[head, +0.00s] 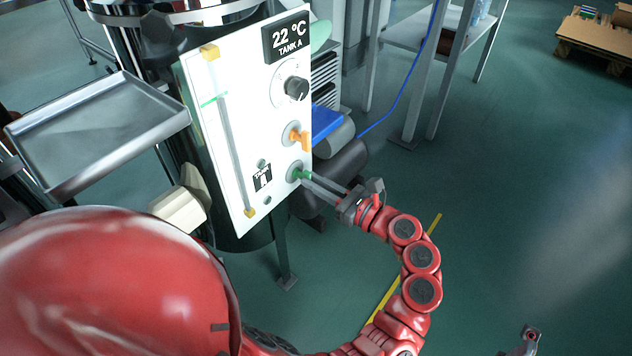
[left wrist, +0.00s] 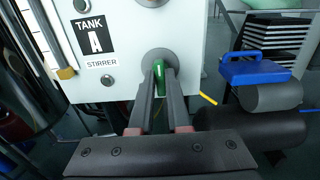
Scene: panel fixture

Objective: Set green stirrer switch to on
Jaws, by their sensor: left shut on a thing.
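The green stirrer switch (head: 300,174) sits low on the white panel, on a round grey base. In the left wrist view its green lever (left wrist: 160,72) stands about upright, close to the "TANK A STIRRER" label (left wrist: 95,38). My left gripper (head: 310,181) reaches the switch from the lower right. Its two long grey fingers are shut on the lever, which shows between the fingertips (left wrist: 159,82). The fingers partly hide the lever's lower part. I cannot read any on or off mark.
Above the switch are an orange valve handle (head: 299,137) and a black knob (head: 296,88). The white panel (head: 225,150) stands before a dark tank. A metal tray (head: 95,130) is at left. A blue-handled item (left wrist: 255,72) stands right of the panel. Open floor lies further right.

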